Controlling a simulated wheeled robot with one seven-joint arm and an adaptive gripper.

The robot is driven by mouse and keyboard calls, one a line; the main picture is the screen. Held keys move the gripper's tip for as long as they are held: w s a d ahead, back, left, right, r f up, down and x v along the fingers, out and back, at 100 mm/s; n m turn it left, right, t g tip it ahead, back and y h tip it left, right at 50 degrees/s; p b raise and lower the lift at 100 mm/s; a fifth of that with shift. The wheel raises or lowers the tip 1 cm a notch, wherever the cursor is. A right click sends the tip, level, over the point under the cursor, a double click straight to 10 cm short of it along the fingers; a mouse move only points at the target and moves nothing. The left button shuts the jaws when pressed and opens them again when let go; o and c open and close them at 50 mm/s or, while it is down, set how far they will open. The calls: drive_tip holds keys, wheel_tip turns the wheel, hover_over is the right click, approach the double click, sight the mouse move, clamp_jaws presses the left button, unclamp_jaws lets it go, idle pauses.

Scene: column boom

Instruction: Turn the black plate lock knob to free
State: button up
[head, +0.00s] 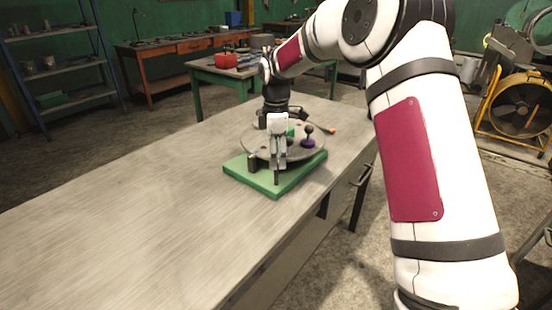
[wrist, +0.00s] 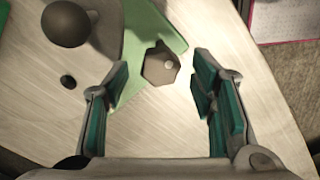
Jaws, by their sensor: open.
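A round pale plate (head: 250,139) sits on a green base (head: 240,170) at the near end of the arm's reach on the bench. My gripper (head: 278,170) points down over the plate's front part. In the wrist view my gripper (wrist: 158,105) is open and empty, with teal pads on both sides. In the head view my gripper hides part of the plate.
A black ball knob on a purple base (head: 308,142) stands at the plate's right. A large dark ball (wrist: 67,24) and a small dark spot (wrist: 68,81) show left in the wrist view. A green piece (wrist: 135,55) lies beside the dark knob. The bench's left (head: 120,220) is clear.

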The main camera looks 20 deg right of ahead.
wheel_tip(320, 180, up, 11)
drive_tip(key=shift+f, duration=0.2)
idle(0.3)
drive_tip(key=s+r+m+t+h+p, duration=0.1)
drive_tip(key=s+r+m, duration=0.35)
drive_tip(key=s, duration=0.65)
drive_tip(key=s+r+m+t+p, duration=0.1)
drive_tip(key=s+r+m, duration=0.4)
drive_tip(key=s, duration=0.6)
drive_tip(key=s+f+m+t, duration=0.1)
drive_tip(key=s+f+m, duration=0.1)
drive_tip(key=s, duration=0.7)
drive_tip(key=s+f+m+t+y, duration=0.1)
drive_tip(key=s+m, duration=0.4)
drive_tip(key=s, duration=0.5)
drive_tip(key=shift+s+d+f+p, duration=0.15)
drive_tip(key=shift+s+f+p, duration=0.15)
drive_tip(key=shift+f, duration=0.3)
